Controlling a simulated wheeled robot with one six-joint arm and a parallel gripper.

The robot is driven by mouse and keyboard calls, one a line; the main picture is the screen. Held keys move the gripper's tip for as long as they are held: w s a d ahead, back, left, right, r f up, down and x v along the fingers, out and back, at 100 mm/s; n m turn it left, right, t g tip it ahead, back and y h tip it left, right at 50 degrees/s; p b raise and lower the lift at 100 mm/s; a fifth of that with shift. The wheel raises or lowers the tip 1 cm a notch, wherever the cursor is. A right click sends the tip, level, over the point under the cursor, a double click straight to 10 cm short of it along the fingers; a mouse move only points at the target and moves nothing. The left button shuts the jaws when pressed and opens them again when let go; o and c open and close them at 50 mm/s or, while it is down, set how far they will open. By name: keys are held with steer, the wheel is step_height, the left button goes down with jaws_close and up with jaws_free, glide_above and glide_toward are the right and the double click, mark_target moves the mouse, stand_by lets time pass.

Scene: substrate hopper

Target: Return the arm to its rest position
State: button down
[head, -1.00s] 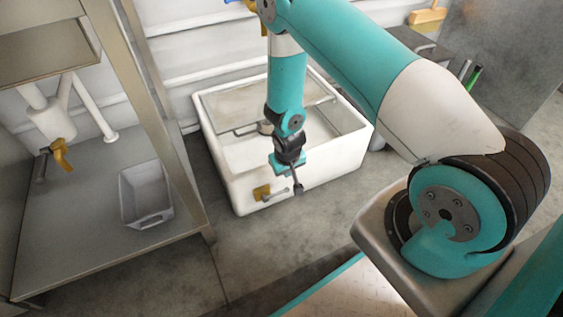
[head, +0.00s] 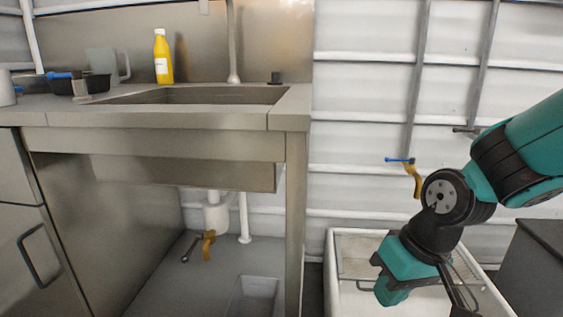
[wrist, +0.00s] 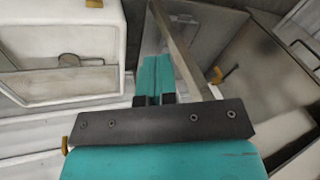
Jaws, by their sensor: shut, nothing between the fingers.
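My gripper (head: 392,292) is at the lower right of the head view, in front of the white hopper tub (head: 333,290) as seen from there. Its teal fingers also show at the middle of the wrist view (wrist: 154,78), pressed together with nothing between them. My teal and dark arm comes in from the right edge, bent at a dark joint above the gripper. The white tub also shows at the upper left of the wrist view (wrist: 108,22), apart from the fingers.
A steel sink counter (head: 190,120) fills the left, with a yellow bottle (head: 163,58) on top. Below it are a yellow-handled drain valve (head: 208,246) and a grey bin (head: 257,287). A blue and yellow wall tap (head: 413,178) is close to my arm. A dark box (head: 535,265) stands at right.

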steer(key=s+a+r+n+g, duration=0.1)
steer(key=s+r+n, duration=0.1)
steer(key=s+r, duration=0.3)
steer(key=s+r+n, duration=0.2)
steer(key=s+r, duration=0.1)
steer(key=s, duration=0.5)
step_height(320, 180, up, 38)
steer(key=p, duration=3.8)
steer(key=shift+w+a+y, duration=0.25)
steer(key=shift+w+y, duration=0.15)
